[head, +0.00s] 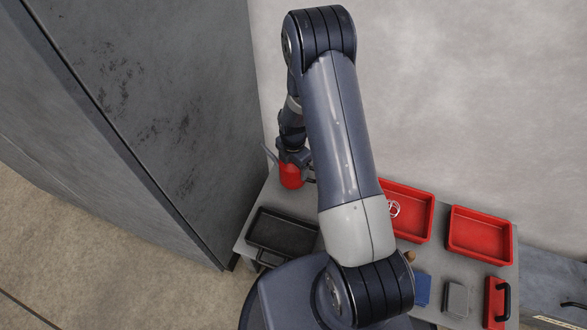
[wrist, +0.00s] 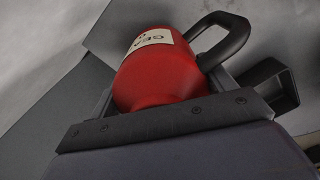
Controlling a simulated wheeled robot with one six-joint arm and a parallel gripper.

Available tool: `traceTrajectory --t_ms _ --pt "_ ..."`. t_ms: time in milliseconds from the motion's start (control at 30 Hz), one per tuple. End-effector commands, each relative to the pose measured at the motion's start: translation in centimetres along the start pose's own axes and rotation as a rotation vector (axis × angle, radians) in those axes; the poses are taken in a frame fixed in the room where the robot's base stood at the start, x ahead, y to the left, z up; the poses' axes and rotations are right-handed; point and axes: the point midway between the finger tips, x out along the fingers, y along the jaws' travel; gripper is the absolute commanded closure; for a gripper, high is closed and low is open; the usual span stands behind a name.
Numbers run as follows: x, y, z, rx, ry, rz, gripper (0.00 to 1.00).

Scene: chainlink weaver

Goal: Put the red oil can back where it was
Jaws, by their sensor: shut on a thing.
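The red oil can (head: 290,176) is at the back left of the grey table in the head view, below my gripper (head: 294,157). In the wrist view the red oil can (wrist: 160,78) fills the middle, with a pale label and a dark handle on its right. My gripper (wrist: 165,120) is shut on the can. The wrist view shows the can tilted in the picture. My arm hides part of the table around it, and I cannot tell whether the can's base touches the table.
A black tray (head: 282,233) lies in front of the can. Two red trays (head: 430,212) (head: 481,236) stand to the right, the nearer one holding a pale ring-like thing (head: 393,208). A blue box (head: 422,290), a grey box (head: 456,299) and a red box (head: 493,303) line the front. A tall grey cabinet (head: 150,120) stands close on the left.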

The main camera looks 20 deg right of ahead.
Motion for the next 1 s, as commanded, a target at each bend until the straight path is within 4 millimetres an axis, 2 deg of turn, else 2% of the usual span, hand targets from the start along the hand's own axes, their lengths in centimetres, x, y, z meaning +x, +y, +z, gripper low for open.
traceTrajectory --t_ms 33,100,467,500,767,1000 --pt "1.13 -0.03 -0.02 0.0 0.001 -0.002 0.65" --pt "1.73 -0.02 -0.01 0.0 0.001 -0.001 0.65" --pt "2.1 0.0 -0.01 0.0 0.0 0.0 0.65" --pt "2.06 -0.03 -0.02 0.0 0.0 -0.001 0.2" --pt "2.0 -0.04 -0.03 0.0 0.001 -0.001 0.0" --pt "1.86 -0.04 -0.03 0.0 0.001 -0.001 0.0"
